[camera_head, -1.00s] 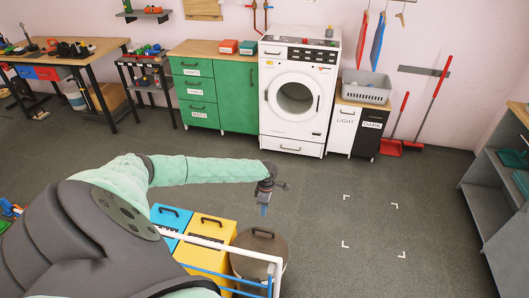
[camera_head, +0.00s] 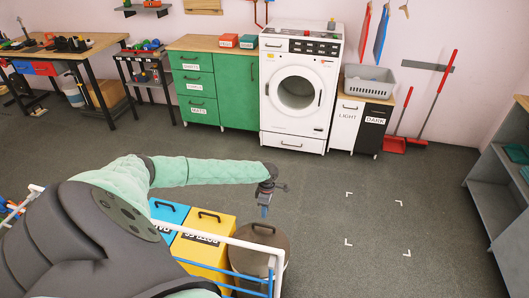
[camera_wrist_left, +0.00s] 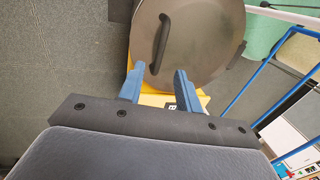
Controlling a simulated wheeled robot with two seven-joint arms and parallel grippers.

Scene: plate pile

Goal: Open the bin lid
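A round brown-grey bin lid (camera_head: 277,243) with a dark arched handle lies shut on the round bin at the lower middle of the head view. Beside it stand a yellow bin (camera_head: 205,250) and a blue bin (camera_head: 168,214), both with dark lid handles. In the left wrist view the round lid (camera_wrist_left: 205,50) fills the top, its black handle (camera_wrist_left: 160,43) just beyond the left fingertip. My left gripper (camera_head: 265,211) is above the bins, at the round lid's far edge; its blue fingers (camera_wrist_left: 157,78) are apart with nothing between them. My right gripper is not seen.
A white and blue rail (camera_head: 235,244) runs across the bins. A washing machine (camera_head: 298,95), green cabinet (camera_head: 238,90) and light/dark hampers (camera_head: 347,122) stand along the wall. Grey shelves (camera_head: 500,190) are at the right. The floor with white corner marks is clear.

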